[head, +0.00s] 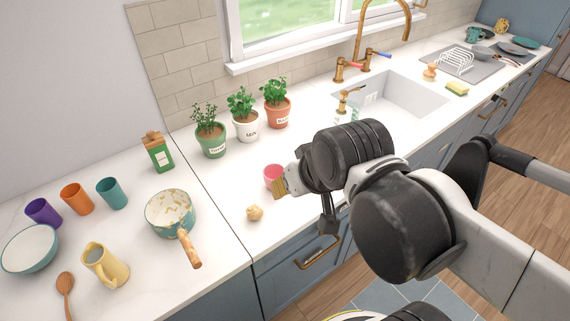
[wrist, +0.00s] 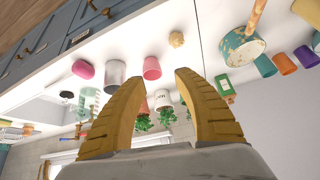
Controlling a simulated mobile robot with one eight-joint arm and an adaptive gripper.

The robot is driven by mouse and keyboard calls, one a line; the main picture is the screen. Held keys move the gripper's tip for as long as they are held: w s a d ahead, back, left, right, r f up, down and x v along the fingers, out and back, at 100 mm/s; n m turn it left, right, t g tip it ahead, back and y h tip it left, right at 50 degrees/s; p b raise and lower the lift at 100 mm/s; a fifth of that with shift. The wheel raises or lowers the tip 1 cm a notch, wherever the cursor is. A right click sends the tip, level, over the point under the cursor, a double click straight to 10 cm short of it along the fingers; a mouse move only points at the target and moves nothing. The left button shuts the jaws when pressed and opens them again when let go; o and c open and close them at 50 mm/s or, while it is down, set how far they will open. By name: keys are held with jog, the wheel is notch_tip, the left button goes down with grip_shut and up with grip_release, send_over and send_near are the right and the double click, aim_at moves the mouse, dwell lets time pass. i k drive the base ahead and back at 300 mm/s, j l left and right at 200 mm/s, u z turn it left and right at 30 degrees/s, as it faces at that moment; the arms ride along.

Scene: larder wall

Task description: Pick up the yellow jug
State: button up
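The yellow jug (head: 108,268) stands upright on the white counter at the lower left of the head view, between the wooden spoon and the pan. In the wrist view a pale yellow thing, likely the jug (wrist: 308,10), is cut off at the top right corner. My gripper (head: 280,188) is above the counter beside a pink cup, well to the right of the jug. In the wrist view my gripper (wrist: 163,78) has its two yellow fingers apart with nothing held between them. In the head view my arm hides part of the gripper.
A teal pan (head: 170,212) with its handle (head: 189,250) toward the front stands right of the jug. A bowl (head: 30,248), wooden spoon (head: 65,290) and several cups lie left and behind. A garlic-like bulb (head: 254,213) and pink cup (head: 272,174) are near my gripper.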

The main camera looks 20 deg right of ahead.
aim_at(112, 272)
jog(key=j+u, duration=0.1)
jog(key=u, duration=1.35)
jog(key=k+j, duration=0.05)
